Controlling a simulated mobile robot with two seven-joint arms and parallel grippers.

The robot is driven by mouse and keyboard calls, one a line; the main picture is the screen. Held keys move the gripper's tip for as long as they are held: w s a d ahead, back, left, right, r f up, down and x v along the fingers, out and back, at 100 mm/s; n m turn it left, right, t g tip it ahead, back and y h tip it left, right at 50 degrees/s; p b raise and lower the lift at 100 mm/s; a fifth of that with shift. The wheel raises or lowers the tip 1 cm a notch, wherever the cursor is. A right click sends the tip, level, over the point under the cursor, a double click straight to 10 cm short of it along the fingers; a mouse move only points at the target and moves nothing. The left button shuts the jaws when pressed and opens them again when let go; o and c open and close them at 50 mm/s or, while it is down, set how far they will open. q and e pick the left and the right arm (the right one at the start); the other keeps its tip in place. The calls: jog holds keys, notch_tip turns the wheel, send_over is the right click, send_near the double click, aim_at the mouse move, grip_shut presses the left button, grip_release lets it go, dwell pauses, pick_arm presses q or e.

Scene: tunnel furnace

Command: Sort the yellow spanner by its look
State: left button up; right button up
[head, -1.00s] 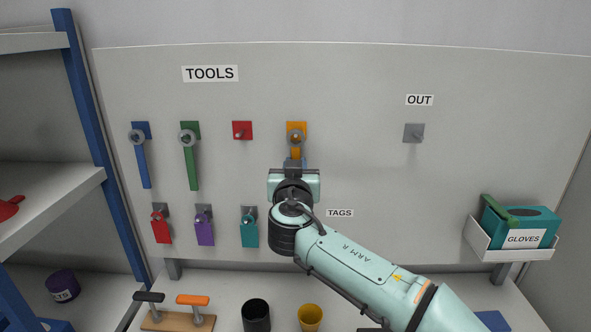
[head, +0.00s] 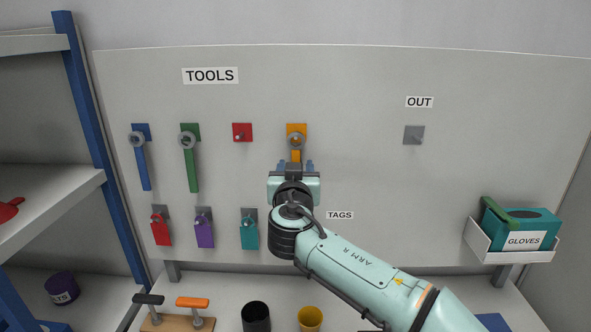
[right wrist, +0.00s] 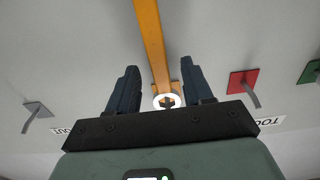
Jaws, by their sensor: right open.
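The yellow spanner (head: 296,155) hangs by its grey ring from the hook on the orange plate (head: 297,128) under the TOOLS label. Its lower handle is hidden behind my right gripper in the head view. My right gripper (head: 295,163) is open in front of the board, with one finger on each side of the handle. In the right wrist view the orange handle (right wrist: 150,40) runs between the spread fingers (right wrist: 158,68), with gaps beside it. The spanner's ring (right wrist: 167,101) is around the hook there. My left gripper is not in view.
A blue spanner (head: 144,168) and a green spanner (head: 191,168) hang to the left. The red plate's hook (head: 241,133) is empty, as is the grey OUT hook (head: 414,135). Several tags hang below. A glove box (head: 525,232) with a green item on it sits in a right-hand tray.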

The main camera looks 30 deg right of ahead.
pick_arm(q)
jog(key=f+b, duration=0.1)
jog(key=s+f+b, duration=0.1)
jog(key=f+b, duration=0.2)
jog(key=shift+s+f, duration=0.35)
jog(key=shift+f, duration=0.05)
pick_arm(e)
jog(key=v, duration=1.3)
jog(key=shift+s, duration=0.15)
